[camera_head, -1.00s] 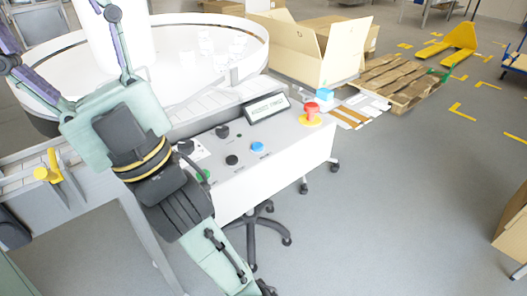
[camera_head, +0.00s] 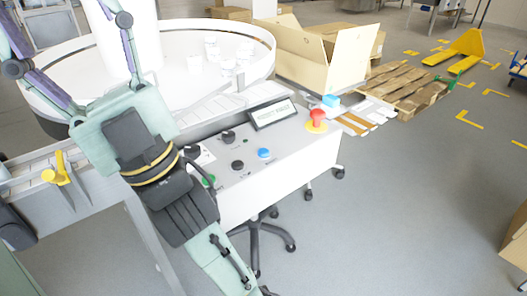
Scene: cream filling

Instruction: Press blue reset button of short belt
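A round blue button (camera_head: 264,153) sits on the sloped top of the white control panel (camera_head: 270,190), right of the black knobs. Whether it belongs to the short belt cannot be read. My gripper (camera_head: 65,22) is at the upper left, its two fingers spread wide apart, open and empty. The fingers point up and away from the blue button, and their tips are near or past the picture edge. The gripper's wrist covers the left part of the panel. A small blue box-like thing (camera_head: 330,100) stands behind the panel's right end.
A red emergency button (camera_head: 317,119) on a yellow base is at the panel's right end. Black knobs (camera_head: 237,165) and a green button (camera_head: 209,180) lie left of the blue one. A round white table (camera_head: 180,95) stands behind.

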